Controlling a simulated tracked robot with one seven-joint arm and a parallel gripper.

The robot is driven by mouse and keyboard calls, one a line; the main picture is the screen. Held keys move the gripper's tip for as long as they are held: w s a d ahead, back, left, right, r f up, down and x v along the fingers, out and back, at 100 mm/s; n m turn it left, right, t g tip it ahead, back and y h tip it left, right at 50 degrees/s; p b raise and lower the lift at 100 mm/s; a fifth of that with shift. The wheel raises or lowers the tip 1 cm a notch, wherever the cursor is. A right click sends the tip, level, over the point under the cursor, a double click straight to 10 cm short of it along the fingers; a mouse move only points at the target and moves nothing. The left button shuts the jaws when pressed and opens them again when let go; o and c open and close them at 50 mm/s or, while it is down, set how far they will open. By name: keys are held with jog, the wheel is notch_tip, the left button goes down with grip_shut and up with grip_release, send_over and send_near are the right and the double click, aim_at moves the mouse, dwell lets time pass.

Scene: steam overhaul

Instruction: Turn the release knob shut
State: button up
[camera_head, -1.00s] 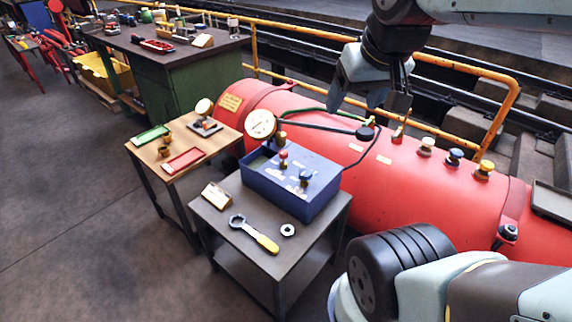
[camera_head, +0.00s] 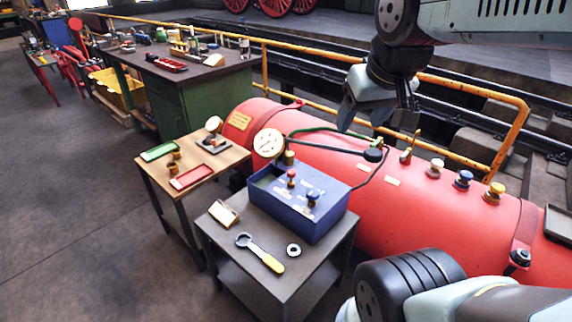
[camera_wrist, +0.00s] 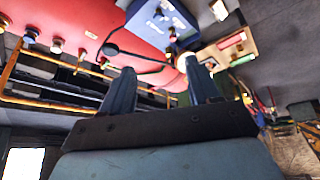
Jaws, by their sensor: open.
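The blue pump box (camera_head: 299,205) stands on a small grey table. I cannot tell from the frames which is the release knob. A white-faced gauge (camera_head: 268,143) stands at the box's back. My gripper (camera_head: 364,119) is open and empty, up above the red tank and apart from the box. In the wrist view its two fingers (camera_wrist: 160,68) are spread, with the blue box (camera_wrist: 160,20) beyond them.
The red tank (camera_head: 462,227) lies behind the table, with a brass lever valve (camera_head: 409,146) and several coloured knobs on top. A dark hose runs to the box. A yellow-handled wrench (camera_head: 260,253) and a ring (camera_head: 293,250) lie on the table. A yellow railing (camera_head: 470,90) runs behind.

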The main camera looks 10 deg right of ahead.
jog(key=w+f+n+g, duration=0.15)
jog(key=w+n, duration=0.35)
jog(key=w, duration=0.7)
jog(key=n+g, duration=0.4)
jog(key=n, duration=0.7)
send_over(291, 171)
notch_tip(291, 171, down, 24)
jog(key=f, duration=0.1)
notch_tip(291, 171, down, 13)
jog(key=shift+r, duration=0.1)
jog(key=shift+c, duration=0.2)
jog(key=c, duration=1)
